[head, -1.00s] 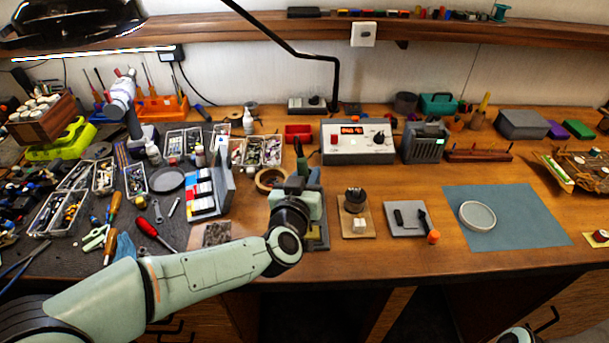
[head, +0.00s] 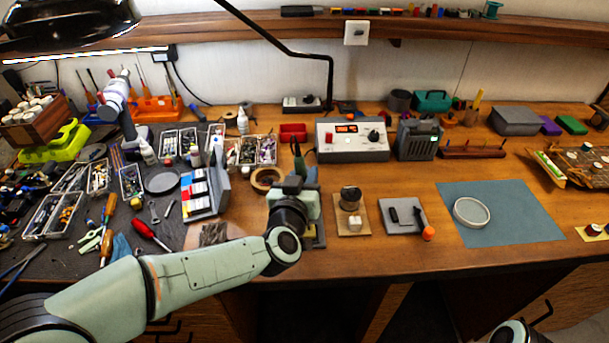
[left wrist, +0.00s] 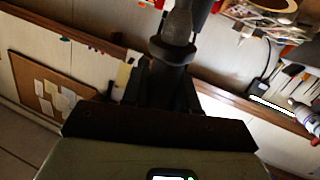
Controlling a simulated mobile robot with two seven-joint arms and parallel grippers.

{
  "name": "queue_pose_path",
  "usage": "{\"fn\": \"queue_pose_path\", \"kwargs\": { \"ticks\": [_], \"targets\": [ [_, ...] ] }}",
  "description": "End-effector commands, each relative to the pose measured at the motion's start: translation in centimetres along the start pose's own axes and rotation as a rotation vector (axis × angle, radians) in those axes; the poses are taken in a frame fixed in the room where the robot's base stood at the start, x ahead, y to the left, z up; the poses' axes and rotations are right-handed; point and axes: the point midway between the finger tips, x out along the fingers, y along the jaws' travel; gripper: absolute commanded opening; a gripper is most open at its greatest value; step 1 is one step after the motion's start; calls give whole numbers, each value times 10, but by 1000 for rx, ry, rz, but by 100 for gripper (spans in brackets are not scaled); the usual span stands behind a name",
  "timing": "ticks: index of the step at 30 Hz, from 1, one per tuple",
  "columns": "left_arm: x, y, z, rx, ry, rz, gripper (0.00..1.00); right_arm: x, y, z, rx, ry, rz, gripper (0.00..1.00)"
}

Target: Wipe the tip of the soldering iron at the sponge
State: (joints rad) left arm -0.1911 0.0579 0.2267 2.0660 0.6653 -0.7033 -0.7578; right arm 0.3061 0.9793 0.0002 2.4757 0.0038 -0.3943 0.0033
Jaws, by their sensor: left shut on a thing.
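My left gripper (left wrist: 165,85) is shut on a dark grey, rounded handle (left wrist: 176,32) in the left wrist view, apparently the soldering iron. In the head view the left gripper (head: 296,186) is over the bench front, and a dark green handle end (head: 297,153) sticks up behind it. The iron's tip is hidden by my gripper and wrist. A dark stand or tray (head: 319,232) shows partly under the wrist, with a small yellowish patch (head: 308,243), possibly the sponge. I cannot tell whether the tip touches it. My right gripper is out of view.
The soldering station (head: 352,139) stands behind the gripper. A round tin (head: 350,198) on a wooden board is close on the right, then a grey pad (head: 402,215) and a blue mat (head: 515,215).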

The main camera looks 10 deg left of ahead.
Motion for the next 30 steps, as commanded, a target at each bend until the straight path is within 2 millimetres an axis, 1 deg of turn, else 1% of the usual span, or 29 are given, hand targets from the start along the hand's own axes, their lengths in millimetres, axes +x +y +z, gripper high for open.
{"fn": "queue_pose_path", "kwargs": {
  "ticks": [6,15,24,30],
  "targets": [
    [-1,-5,-1,0,1,-3,2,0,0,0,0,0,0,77],
    [-1,-6,-1,0,0,-2,2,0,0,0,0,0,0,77],
    [-2,-11,-1,1,0,-3,2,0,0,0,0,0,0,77],
    [-2,-11,-1,1,0,-2,2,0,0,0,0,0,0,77]
  ]
}}
